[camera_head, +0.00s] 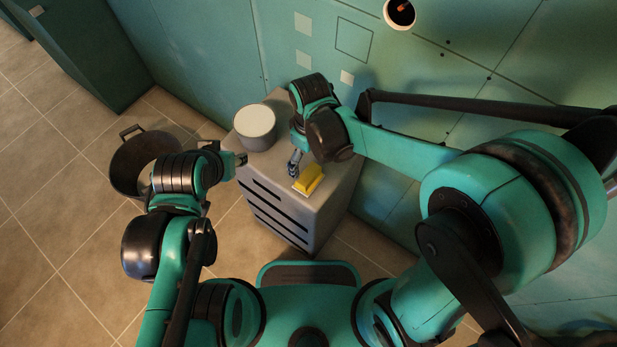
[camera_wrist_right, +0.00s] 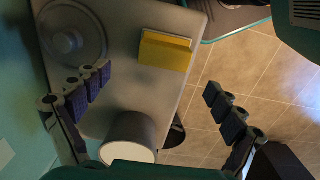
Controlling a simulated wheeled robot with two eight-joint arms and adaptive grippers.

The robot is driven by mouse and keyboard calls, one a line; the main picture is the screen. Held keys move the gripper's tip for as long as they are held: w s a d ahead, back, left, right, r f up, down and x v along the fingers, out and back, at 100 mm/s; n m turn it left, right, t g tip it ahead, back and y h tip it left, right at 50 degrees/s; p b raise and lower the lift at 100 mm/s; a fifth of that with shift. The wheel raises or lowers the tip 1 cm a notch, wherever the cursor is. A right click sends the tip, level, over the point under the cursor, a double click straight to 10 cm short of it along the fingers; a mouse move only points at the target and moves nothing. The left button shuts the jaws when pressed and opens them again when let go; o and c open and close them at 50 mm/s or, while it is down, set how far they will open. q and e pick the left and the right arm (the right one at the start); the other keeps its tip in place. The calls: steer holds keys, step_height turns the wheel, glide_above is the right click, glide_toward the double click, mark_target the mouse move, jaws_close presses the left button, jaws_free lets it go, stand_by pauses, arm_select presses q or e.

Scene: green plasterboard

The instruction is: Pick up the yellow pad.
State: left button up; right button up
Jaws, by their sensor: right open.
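The yellow pad (camera_head: 308,180) lies on top of the grey drawer cabinet (camera_head: 325,211), near its front edge. In the right wrist view the pad (camera_wrist_right: 166,53) has a paler strip along one long side. My right gripper (camera_head: 295,163) is over the cabinet top, just behind and left of the pad. In its wrist view the right gripper (camera_wrist_right: 157,84) is open and empty, fingers wide apart, with the pad beyond the gap. My left gripper (camera_head: 239,159) is at the cabinet's left edge; its jaws are too small to read.
A pale round canister (camera_head: 255,127) stands on the cabinet's back left; it also shows in the wrist view (camera_wrist_right: 130,137). A flat grey round thing (camera_wrist_right: 73,35) lies on the cabinet top. A dark bucket (camera_head: 126,163) stands on the floor left. The green wall (camera_head: 430,60) is behind.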

mark_target(309, 174)
step_height(309, 174, down, 3)
steer(key=shift+s+a+b, duration=0.1)
steer(key=shift+a+b, duration=0.05)
steer(key=shift+b, duration=0.45)
steer(key=f+b, duration=0.1)
steer(key=f, duration=0.2)
steer(key=f+b, duration=0.1)
steer(key=f, duration=0.1)
steer(key=shift+s+f+b, duration=0.15)
steer(key=shift+s+b, duration=0.1)
steer(key=shift+b, duration=0.1)
steer(key=shift+c, duration=0.3)
steer(key=c, duration=1.2)
